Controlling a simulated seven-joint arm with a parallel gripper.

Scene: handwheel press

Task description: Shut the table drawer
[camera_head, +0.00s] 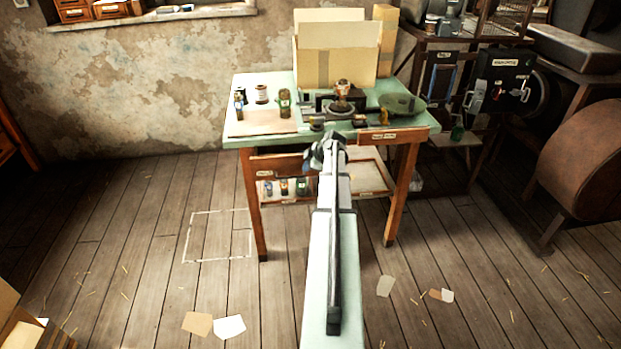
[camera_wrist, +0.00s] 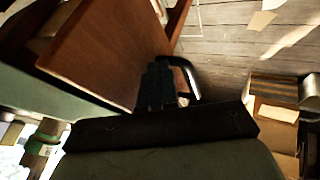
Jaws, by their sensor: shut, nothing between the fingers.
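The table (camera_head: 262,127) has a pale green top and brown wooden legs, and stands against the wall. A brown wooden drawer front (camera_head: 278,164) shows below the left part of its front edge; my arm hides the area to its right. In the wrist view a broad brown panel (camera_wrist: 110,45), which looks like the drawer front, fills the upper left. A curved metal handle (camera_wrist: 190,76) shows beside my fingers. My gripper (camera_wrist: 157,75) is shut and empty, close to the panel and handle. I cannot tell whether it touches them, nor how far the drawer stands out.
Jars (camera_head: 284,97), a green round dish (camera_head: 402,104) and a cardboard box (camera_head: 337,56) stand on the table. A lower shelf holds small jars (camera_head: 283,187). Machines (camera_head: 498,80) stand at right. The plank floor in front is mostly clear, with scattered paper scraps (camera_head: 229,326).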

